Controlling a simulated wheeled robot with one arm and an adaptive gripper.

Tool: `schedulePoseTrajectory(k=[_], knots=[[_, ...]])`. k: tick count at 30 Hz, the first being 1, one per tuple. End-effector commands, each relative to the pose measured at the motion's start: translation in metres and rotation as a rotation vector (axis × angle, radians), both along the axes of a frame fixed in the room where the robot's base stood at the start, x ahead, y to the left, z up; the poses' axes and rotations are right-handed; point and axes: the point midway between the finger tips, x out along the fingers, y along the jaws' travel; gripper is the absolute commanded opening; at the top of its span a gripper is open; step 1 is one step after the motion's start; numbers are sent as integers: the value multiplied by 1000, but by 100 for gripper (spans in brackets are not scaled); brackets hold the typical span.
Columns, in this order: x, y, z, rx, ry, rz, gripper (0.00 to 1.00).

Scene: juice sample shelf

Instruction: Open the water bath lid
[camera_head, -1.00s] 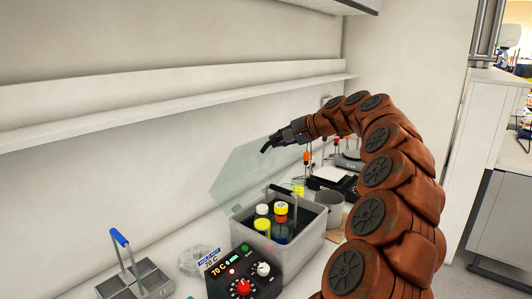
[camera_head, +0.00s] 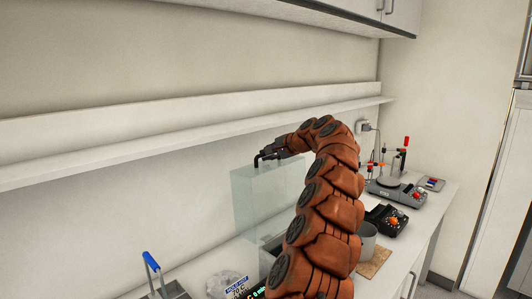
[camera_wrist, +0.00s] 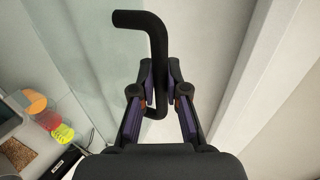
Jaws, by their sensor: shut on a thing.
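The water bath lid (camera_head: 252,205) is a clear, greenish panel standing about upright above the bath, near the back wall. My gripper (camera_head: 272,156) is at its top edge. In the wrist view, my gripper (camera_wrist: 160,82) is shut on the lid's black bent handle (camera_wrist: 155,40), which passes between the two fingers. The water bath (camera_head: 268,242) is mostly hidden behind my arm in the head view. Only part of its rim and the lit display show.
A long wall shelf (camera_head: 200,140) runs behind the lid. Coloured caps (camera_wrist: 45,115) show in the wrist view.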

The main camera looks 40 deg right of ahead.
Motion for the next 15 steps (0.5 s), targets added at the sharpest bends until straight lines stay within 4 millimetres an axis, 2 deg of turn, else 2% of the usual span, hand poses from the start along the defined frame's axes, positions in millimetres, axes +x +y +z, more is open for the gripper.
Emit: schedulePoseTrajectory(k=[15], knots=[[5,-1,1,-5,-7,-4,0]])
